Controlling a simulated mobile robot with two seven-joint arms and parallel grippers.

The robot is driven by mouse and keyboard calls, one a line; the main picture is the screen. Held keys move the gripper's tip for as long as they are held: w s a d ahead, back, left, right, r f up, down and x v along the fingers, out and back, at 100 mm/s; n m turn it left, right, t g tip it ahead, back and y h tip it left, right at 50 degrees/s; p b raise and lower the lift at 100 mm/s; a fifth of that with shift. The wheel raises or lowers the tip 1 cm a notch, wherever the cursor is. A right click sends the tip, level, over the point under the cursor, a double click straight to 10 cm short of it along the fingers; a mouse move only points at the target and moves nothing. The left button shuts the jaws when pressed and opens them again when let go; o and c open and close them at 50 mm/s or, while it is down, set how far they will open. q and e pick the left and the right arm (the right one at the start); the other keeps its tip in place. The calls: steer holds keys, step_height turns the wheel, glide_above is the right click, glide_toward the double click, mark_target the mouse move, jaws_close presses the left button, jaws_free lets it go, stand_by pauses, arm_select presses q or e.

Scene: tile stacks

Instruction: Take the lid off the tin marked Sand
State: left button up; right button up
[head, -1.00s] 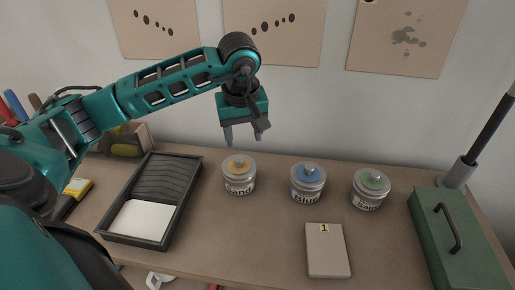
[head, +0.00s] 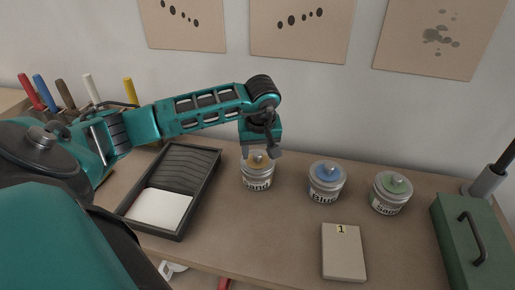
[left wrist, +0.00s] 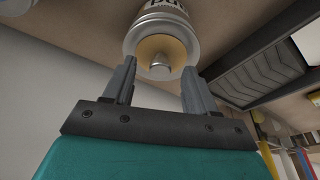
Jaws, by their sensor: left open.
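The Sand tin (head: 257,183) stands upright on the bench, the leftmost of three tins, its label partly readable. Its lid (head: 246,162) has an ochre top with a metal knob and sits on the tin. My left gripper (head: 260,152) is open and points down just above this lid, partly hiding it. In the left wrist view, the lid's knob (left wrist: 160,70) shows between the two spread fingertips. Whether the fingers touch it I cannot tell. My right gripper is not in view.
A blue-lidded tin (head: 325,182) and a green-lidded tin (head: 391,193) stand to the right. A black paint tray (head: 208,187) lies to the left. A green toolbox (head: 455,235) is at far right.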

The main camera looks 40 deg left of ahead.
arm_select(q)
steer(key=shift+w+a+f, duration=0.1)
steer(key=shift+f, duration=0.3)
steer(key=shift+c, duration=0.2)
jaws_close()
